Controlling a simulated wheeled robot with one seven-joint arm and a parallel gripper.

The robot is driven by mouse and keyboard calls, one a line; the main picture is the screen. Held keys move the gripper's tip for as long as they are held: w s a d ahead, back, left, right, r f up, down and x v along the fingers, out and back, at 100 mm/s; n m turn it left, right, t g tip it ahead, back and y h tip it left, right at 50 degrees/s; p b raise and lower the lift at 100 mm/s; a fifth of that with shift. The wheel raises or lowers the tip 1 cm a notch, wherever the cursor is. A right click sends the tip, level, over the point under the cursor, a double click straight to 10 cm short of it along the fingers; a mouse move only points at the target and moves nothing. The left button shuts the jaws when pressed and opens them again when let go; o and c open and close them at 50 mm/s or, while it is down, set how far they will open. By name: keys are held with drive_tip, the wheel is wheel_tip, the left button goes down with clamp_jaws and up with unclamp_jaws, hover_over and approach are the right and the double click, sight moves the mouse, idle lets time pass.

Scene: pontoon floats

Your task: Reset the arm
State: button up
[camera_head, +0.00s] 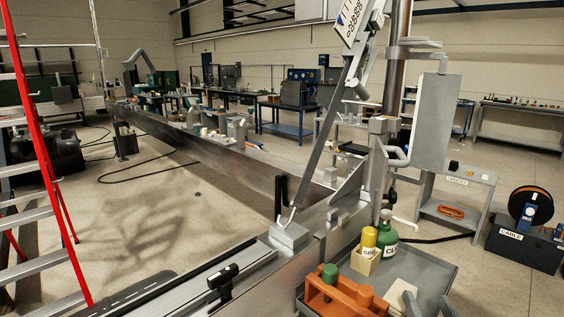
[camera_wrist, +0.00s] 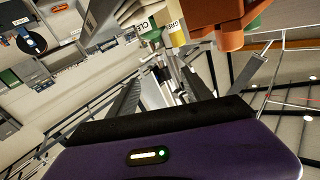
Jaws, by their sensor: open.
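My gripper (camera_wrist: 165,112) shows in the camera_wrist view as a purple housing with a dark front edge and a small lit panel, across the bottom of the picture. It is open, and I see nothing held in it. Its fingertips are hard to tell from the grey metal shapes behind. That view is upside down, with the floor at the upper left and the roof at the lower right. I cannot make out the gripper in the camera_head view.
A grey tray (camera_head: 425,268) holds a green bottle (camera_head: 387,240), a yellow container (camera_head: 368,240) and an orange caddy (camera_head: 335,297). A metal beam (camera_head: 225,155) runs across the middle. A red-sided ladder (camera_head: 40,150) stands left. A cable reel (camera_head: 530,205) is at right. Floor between ladder and beam is open.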

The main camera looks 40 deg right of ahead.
drive_tip(key=s+a+f+n+y, duration=0.2)
drive_tip(key=s+a+n+y, duration=0.1)
drive_tip(key=a, duration=0.7)
drive_tip(key=s+a+f+n+t+y, duration=0.1)
drive_tip(key=s+a+f+n+y, duration=0.2)
drive_tip(key=a, duration=0.6)
drive_tip(key=s+a+f+n+t+y, duration=0.1)
drive_tip(key=s+a+n+y, duration=0.3)
drive_tip(key=a, duration=0.6)
drive_tip(key=f+y, duration=0.1)
drive_tip(key=y, duration=0.1)
drive_tip(key=shift+s+a+f+n+y, duration=0.2)
drive_tip(key=shift+s+a+n+y, duration=0.1)
drive_tip(key=shift+s+n+y, duration=0.1)
